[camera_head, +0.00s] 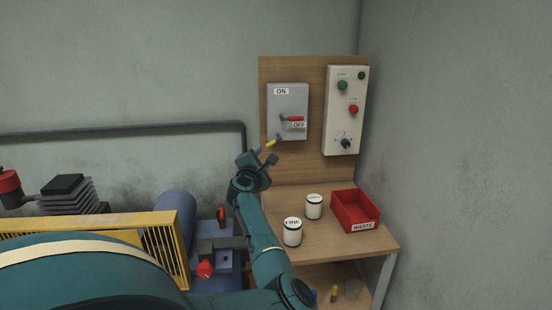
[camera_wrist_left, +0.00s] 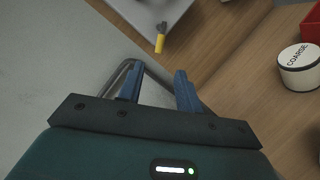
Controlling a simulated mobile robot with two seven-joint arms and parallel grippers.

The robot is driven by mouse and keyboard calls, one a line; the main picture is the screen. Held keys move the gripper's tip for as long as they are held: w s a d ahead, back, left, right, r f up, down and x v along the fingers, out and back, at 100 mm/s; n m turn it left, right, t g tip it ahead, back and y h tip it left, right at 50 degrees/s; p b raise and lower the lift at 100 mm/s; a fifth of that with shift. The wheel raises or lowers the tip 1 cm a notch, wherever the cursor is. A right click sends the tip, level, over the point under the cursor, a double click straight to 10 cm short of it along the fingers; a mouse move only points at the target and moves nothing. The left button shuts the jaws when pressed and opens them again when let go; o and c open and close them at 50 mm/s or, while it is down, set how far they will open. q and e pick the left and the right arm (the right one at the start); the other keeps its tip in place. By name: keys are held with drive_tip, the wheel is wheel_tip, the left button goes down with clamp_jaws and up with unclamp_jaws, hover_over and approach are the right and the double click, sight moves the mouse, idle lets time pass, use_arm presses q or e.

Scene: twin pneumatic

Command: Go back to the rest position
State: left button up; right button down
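My left gripper (camera_head: 256,160) is raised in front of the wall, just below and left of the grey switch box (camera_head: 287,112). In the left wrist view its two blue fingers (camera_wrist_left: 157,82) stand apart with nothing between them, so it is open and empty. A small yellow piece with a dark end (camera_head: 270,143) is at the box's lower edge, beyond the fingertips and apart from them; it also shows in the left wrist view (camera_wrist_left: 160,43). The box's red handle (camera_head: 292,119) lies roughly level beside the OFF label. My right gripper is not in view.
A wooden bench (camera_head: 345,247) holds two white jars (camera_head: 292,232) (camera_head: 314,206) and a red WASTE bin (camera_head: 354,210). A control panel (camera_head: 345,110) is on the backboard. A yellow guard (camera_head: 160,228) and blue tank (camera_head: 176,212) stand left of my arm.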

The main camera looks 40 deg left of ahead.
use_arm(q)
drive_tip(key=s+d+f+m+g+h, duration=0.25)
drive_tip(key=s+d+f+m, duration=0.25)
drive_tip(key=d+m, duration=0.3)
drive_tip(key=s+d+f+m+g+h, duration=0.1)
drive_tip(key=s+d+f+m+h, duration=0.25)
drive_tip(key=d+m, duration=0.45)
drive_tip(key=s+d+f+m+g+h, duration=0.2)
drive_tip(key=s+d+f+m, duration=0.3)
drive_tip(key=d+f+m, duration=0.15)
drive_tip(key=s+d+f+m+g+h, duration=0.1)
drive_tip(key=s+d+f+m+g, duration=0.15)
drive_tip(key=s+d, duration=0.4)
drive_tip(key=s+d+f+m+g, duration=0.1)
drive_tip(key=s+d+m+g, duration=0.1)
drive_tip(key=s+d+m, duration=0.45)
drive_tip(key=s+d+f+m+g+h, duration=0.15)
drive_tip(key=s+d, duration=0.25)
drive_tip(key=s, duration=0.5)
drive_tip(key=w+d+f+t+h, duration=0.2)
drive_tip(key=w+d+f+t, duration=0.3)
drive_tip(key=f, duration=0.3)
drive_tip(key=shift+w+d+f+t, duration=0.25)
drive_tip(key=shift+w+t, duration=0.5)
drive_tip(key=shift+t, duration=0.1)
drive_tip(key=shift+c, duration=0.4)
